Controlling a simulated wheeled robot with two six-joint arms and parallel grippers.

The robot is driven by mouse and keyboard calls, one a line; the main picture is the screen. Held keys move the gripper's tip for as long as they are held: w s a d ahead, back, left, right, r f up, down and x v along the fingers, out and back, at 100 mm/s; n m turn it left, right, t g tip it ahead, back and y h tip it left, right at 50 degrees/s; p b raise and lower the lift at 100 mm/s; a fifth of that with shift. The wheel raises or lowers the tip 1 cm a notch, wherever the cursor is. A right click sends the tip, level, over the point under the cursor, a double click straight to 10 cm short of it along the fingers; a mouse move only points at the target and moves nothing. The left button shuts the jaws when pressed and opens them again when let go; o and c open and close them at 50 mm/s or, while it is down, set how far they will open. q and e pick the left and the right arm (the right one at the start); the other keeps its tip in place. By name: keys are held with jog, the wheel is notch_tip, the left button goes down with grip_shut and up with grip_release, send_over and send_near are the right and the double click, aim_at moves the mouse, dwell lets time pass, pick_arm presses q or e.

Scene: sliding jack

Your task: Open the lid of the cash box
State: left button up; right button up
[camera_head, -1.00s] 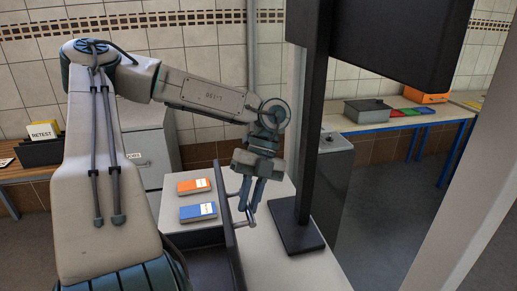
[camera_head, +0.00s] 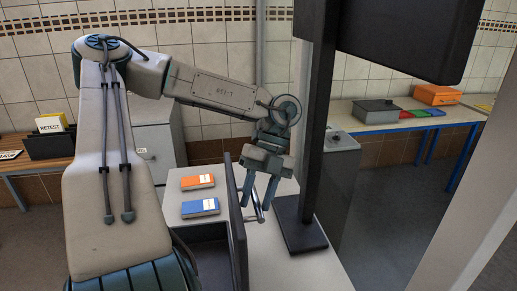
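A grey box with a dark lid (camera_head: 376,111) stands on the blue-legged table at the back right; it looks like the cash box, and its lid looks closed. My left gripper (camera_head: 257,207) is far from it, in the middle of the view, pointing down. Its two fingers are apart with nothing visible between them. The tips are close to the bar handle (camera_head: 261,216) on the upright dark panel (camera_head: 236,222); I cannot tell whether they touch it. My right gripper is not in view.
An orange box (camera_head: 198,182) and a blue box (camera_head: 200,207) lie on a white surface left of the panel. A black stand (camera_head: 302,225) rises close to the gripper's right. The blue-legged table (camera_head: 400,125) also holds coloured pads and an orange case (camera_head: 437,95).

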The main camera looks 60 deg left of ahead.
pick_arm(q)
jog(key=shift+r, duration=0.1)
jog(key=shift+w+a+r, duration=0.2)
jog(key=shift+w+r, duration=0.1)
jog(key=shift+r, duration=0.1)
jog(key=b+v, duration=0.3)
jog(key=v, duration=0.6)
jog(key=shift+r, duration=0.3)
jog(key=shift+w+a, duration=0.1)
